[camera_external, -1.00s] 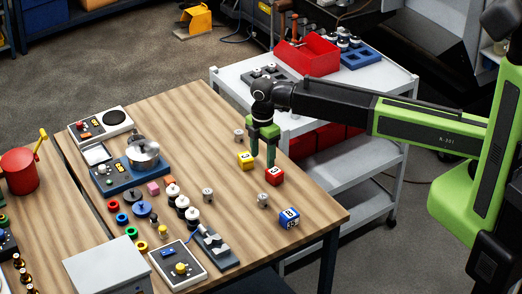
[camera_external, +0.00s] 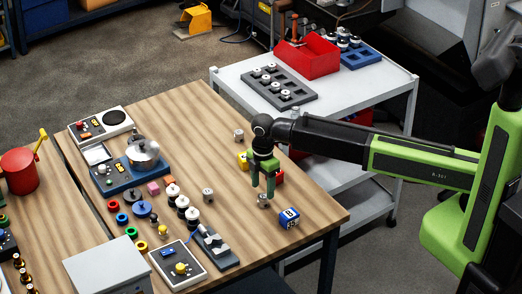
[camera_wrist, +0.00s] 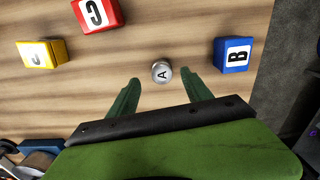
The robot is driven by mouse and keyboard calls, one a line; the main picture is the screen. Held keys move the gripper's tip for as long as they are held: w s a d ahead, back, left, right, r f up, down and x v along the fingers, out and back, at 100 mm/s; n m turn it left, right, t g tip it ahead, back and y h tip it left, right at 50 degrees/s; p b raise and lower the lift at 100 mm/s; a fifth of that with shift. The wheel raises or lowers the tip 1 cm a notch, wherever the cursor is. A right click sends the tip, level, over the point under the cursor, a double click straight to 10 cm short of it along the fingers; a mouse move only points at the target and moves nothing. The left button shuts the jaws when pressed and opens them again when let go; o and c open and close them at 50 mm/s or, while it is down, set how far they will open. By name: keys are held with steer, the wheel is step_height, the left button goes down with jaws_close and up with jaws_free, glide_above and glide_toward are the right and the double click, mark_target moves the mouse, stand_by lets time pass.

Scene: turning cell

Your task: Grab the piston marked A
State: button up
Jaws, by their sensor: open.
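The piston marked A (camera_wrist: 161,72) is a small silver cylinder standing on the wooden table, its letter facing up. In the external view the piston (camera_external: 263,201) shows just below my fingertips. My gripper (camera_wrist: 163,86) is open, its two green fingers apart, with the piston between and slightly beyond the fingertips in the wrist view. In the external view my gripper (camera_external: 263,195) points down over the piston. I cannot tell whether the tips are level with its top. Nothing is held.
A blue cube marked B (camera_wrist: 233,54) stands close right of the piston. A red cube (camera_wrist: 97,13) and a yellow cube (camera_wrist: 41,54) stand to the left. Other small pistons (camera_external: 208,194) stand on the table. A white cart (camera_external: 335,92) with a grey tray is behind.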

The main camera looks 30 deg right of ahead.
mark_target(263, 196)
step_height(263, 196, down, 5)
steer(key=b, duration=0.4)
steer(key=shift+s+a, duration=0.1)
steer(key=shift+s, duration=0.05)
steer(key=shift+r, duration=0.15)
jaws_close()
